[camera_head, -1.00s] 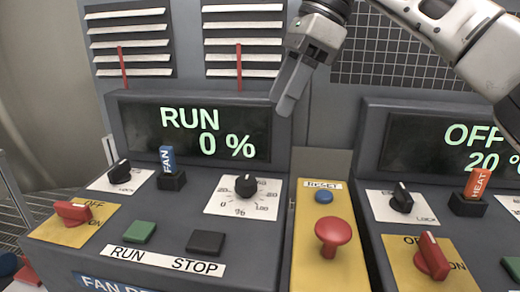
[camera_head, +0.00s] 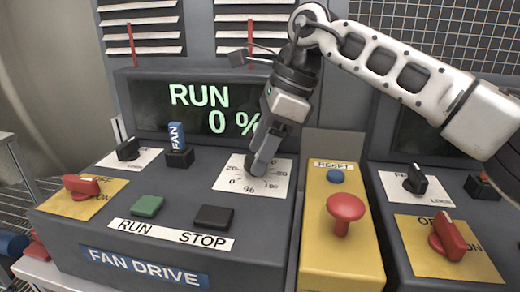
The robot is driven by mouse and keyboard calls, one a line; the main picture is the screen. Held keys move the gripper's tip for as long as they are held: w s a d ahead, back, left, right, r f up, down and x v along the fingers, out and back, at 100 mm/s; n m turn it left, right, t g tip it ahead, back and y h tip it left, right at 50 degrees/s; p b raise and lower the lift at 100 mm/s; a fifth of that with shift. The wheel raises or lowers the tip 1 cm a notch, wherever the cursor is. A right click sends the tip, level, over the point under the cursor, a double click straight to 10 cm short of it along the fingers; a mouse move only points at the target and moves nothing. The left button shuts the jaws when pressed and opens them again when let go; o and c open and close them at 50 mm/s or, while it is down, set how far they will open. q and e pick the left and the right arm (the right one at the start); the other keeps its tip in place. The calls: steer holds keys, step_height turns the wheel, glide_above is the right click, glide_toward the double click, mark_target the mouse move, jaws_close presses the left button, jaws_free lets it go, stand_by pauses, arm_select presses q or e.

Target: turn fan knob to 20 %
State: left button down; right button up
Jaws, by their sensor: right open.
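The fan knob (camera_head: 252,163) is a small black dial on a white percent scale plate (camera_head: 228,181) on the fan drive panel. My right gripper (camera_head: 259,168) points down at the knob, with its fingers at or around it and hiding most of it. Whether they touch it I cannot tell. The gripper is open. The fan display (camera_head: 190,105) reads RUN and 0 %, with its right end partly behind the gripper. My left gripper is not in view.
A green button (camera_head: 147,206) and a black button (camera_head: 213,217) sit in front of the dial. A red mushroom button (camera_head: 345,208) and a blue reset button (camera_head: 335,176) stand on the yellow panel to the right. A blue FAN tag (camera_head: 176,136) stands upright left of the dial.

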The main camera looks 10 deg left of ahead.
steer(key=shift+a+f, duration=0.15)
steer(key=shift+f, duration=0.1)
steer(key=c, duration=1)
